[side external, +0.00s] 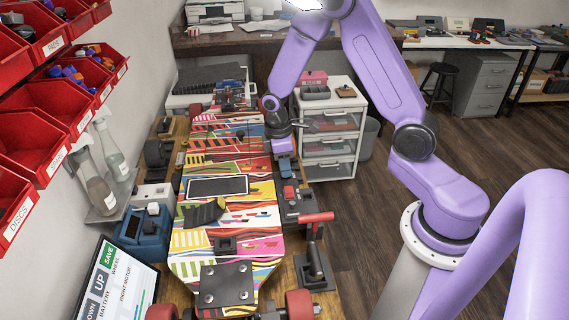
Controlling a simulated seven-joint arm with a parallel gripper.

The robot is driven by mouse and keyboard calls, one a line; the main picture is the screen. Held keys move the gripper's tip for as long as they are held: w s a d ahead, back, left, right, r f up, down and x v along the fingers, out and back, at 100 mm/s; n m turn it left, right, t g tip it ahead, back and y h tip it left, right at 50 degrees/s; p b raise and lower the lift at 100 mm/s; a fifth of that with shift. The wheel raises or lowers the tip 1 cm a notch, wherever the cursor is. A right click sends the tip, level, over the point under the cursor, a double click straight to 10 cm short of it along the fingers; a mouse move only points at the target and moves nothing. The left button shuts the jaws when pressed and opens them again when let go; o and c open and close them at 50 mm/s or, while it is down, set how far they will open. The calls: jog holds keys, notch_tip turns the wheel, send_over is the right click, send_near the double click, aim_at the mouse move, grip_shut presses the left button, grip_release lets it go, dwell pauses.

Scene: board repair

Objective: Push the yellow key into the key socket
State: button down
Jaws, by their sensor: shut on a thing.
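My gripper (283,149) is at the right edge of the colourful board (262,190), pointing down, low over the dark strip of holders beside it. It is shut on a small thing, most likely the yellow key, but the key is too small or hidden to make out. The key socket cannot be told apart for sure. A small dark block (225,244) sits on the lower part of the board, and other small dark parts sit near the gripper. Whether the held thing touches a socket cannot be seen.
A dark holder strip with a red part (289,192) runs along the board's right side. A red-handled tool (316,218) stands lower right. A blue box (143,236), spray bottles (92,185) and a monitor (115,284) are on the left. A white drawer cart (328,146) stands behind.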

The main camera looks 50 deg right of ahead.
jog(key=shift+f, duration=0.3)
dwell(0.5)
jog(key=c, duration=0.6)
grip_release()
jog(key=shift+o, duration=0.2)
jog(key=shift+r, duration=1.6)
jog(key=shift+r, duration=2.95)
